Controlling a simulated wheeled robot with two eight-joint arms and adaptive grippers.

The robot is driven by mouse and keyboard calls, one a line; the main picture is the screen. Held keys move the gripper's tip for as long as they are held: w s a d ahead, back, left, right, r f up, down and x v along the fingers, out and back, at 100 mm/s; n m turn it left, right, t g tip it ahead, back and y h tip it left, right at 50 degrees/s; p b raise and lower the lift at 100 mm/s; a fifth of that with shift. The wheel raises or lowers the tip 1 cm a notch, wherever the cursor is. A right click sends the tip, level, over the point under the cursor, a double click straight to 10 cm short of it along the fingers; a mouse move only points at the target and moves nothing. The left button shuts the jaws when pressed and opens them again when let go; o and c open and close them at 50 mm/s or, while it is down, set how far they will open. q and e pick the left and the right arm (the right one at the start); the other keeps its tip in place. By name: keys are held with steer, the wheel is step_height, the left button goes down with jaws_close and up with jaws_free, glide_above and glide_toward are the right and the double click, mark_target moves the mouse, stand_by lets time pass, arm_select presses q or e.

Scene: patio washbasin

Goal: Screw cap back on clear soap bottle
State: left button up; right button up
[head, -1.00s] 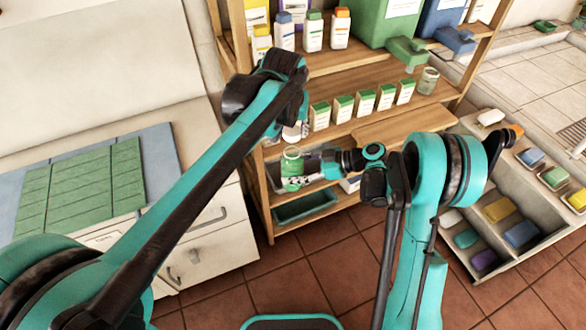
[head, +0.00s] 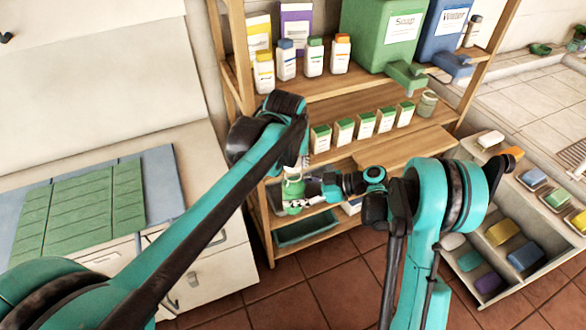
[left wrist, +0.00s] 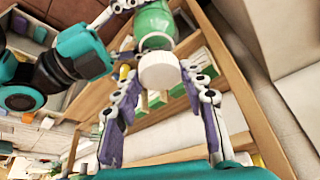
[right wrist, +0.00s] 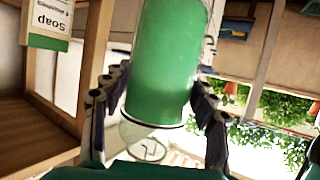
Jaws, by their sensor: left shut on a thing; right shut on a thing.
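The soap bottle (right wrist: 168,70) is clear with green liquid inside. My right gripper (right wrist: 160,88) is shut around its body. In the head view the bottle (head: 292,190) stands out in front of the shelf, with my right gripper (head: 308,189) at its right side. The white, ridged cap (left wrist: 160,71) is between the fingers of my left gripper (left wrist: 160,78), which is shut on it. In the left wrist view the cap lies in line with the bottle (left wrist: 154,24), at its neck end. I cannot tell whether the threads are engaged. My left arm mostly hides its gripper in the head view.
A wooden shelf unit (head: 405,145) stands close behind, with several small cartons (head: 365,124), bottles and a green soap dispenser (head: 385,35). A green bin (head: 305,231) sits low down. A counter with a green mat (head: 85,205) is left; a compartment tray (head: 505,265) is right.

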mark_target(293, 190)
arm_select(q)
steer(key=shift+f, duration=0.15)
steer(key=shift+f, duration=0.75)
steer(key=shift+f, duration=0.6)
